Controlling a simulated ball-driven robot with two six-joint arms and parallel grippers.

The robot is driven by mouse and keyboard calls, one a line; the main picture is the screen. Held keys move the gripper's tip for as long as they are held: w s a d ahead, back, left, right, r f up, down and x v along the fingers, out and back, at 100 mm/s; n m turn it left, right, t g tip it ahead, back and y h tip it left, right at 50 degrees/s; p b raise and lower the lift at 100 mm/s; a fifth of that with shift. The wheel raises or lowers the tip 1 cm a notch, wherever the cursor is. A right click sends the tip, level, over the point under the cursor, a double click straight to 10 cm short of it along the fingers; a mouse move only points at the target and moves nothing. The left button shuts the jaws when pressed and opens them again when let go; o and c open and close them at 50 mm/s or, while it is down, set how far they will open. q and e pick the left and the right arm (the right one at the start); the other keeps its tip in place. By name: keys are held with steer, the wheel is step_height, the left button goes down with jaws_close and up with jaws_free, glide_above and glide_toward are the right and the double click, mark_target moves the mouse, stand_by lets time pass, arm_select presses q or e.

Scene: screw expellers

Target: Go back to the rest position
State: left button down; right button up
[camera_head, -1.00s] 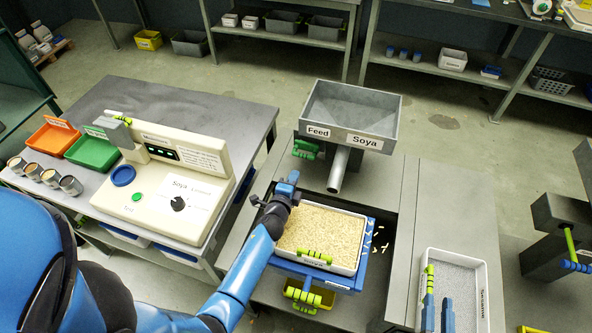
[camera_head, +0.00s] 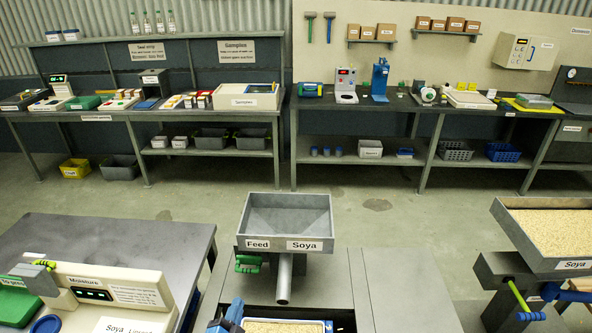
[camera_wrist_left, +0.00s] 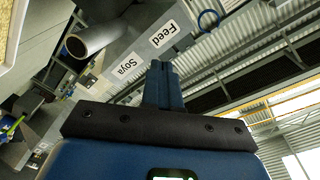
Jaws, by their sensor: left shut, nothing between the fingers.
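My left gripper (camera_head: 228,318) is at the bottom edge of the head view, beside the tray of pale grain (camera_head: 284,327) below the feed hopper. Its blue fingers (camera_wrist_left: 160,82) are together in the left wrist view, with nothing between them. The grey hopper (camera_head: 286,216), labelled Feed and Soya, stands above and behind the gripper; its spout (camera_head: 283,282) points down. The hopper labels also show in the left wrist view (camera_wrist_left: 157,42). My right gripper is not in view.
A moisture tester (camera_head: 110,290) stands on the left table (camera_head: 120,235). A grain-filled hopper (camera_head: 555,232) stands at the right, with a green lever (camera_head: 518,296) under it. Back benches (camera_head: 430,105) line the wall. Open floor lies between.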

arm_select(q)
steer(key=s+a+r+n+y, duration=0.1)
steer(key=s+n, duration=0.3)
steer(key=s, duration=0.4)
steer(key=s+a+r+n, duration=0.2)
steer(key=s+r+n, duration=0.2)
steer(key=s, duration=0.5)
steer(key=s+a+r+n+y, duration=0.1)
steer(key=s+n, duration=0.3)
steer(key=s, duration=0.4)
steer(key=shift+s+a+r+y+b, duration=0.15)
steer(key=shift+a+r+y+b, duration=0.15)
steer(key=shift+a+r, duration=0.45)
